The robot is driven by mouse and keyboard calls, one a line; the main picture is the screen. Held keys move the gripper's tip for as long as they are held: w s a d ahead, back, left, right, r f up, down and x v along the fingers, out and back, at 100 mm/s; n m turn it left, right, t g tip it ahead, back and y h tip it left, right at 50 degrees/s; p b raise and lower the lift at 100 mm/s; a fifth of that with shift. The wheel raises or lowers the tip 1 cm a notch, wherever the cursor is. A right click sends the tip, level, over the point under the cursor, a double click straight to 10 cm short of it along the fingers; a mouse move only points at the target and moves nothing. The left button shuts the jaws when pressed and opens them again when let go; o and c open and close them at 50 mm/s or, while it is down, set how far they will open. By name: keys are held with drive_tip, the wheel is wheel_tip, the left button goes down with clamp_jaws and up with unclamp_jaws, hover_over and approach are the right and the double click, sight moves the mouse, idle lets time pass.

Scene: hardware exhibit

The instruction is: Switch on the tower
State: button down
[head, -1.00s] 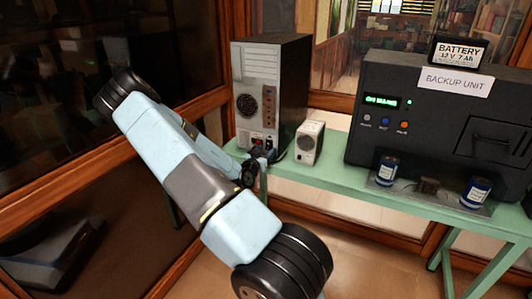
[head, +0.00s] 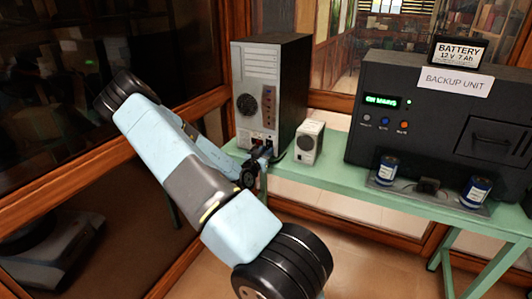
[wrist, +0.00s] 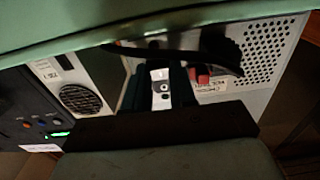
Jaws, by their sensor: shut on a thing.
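The tower (head: 270,90) is a dark computer case with a grey back, upright at the left end of the green table. Its back has a round fan grille (head: 247,104) and small red and dark fittings low down. My gripper (head: 263,154) is at this lower back edge. In the wrist view, its dark fingers (wrist: 162,88) are close together in front of the tower's pale back panel (wrist: 262,50), beside red fittings (wrist: 203,76). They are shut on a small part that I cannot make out. A dark cable (wrist: 205,56) arcs past them.
A small pale speaker-like box (head: 309,142) stands just right of the gripper. The black backup unit (head: 430,105), with a lit green display, fills the table's right side. Blue cans (head: 387,170) stand before it. The green table edge (head: 345,181) runs close to my gripper.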

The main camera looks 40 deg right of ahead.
drive_tip(key=shift+w+f+t+h, duration=0.15)
drive_tip(key=shift+w+t+h, duration=0.05)
drive_tip(key=shift+t+h, duration=0.2)
drive_tip(key=c, duration=1.2)
unclamp_jaws()
drive_tip(key=shift+o, duration=1.4)
drive_tip(key=shift+s, duration=0.1)
drive_tip(key=v, duration=1.3)
drive_tip(key=shift+a, duration=0.4)
drive_tip(key=shift+f, duration=0.2)
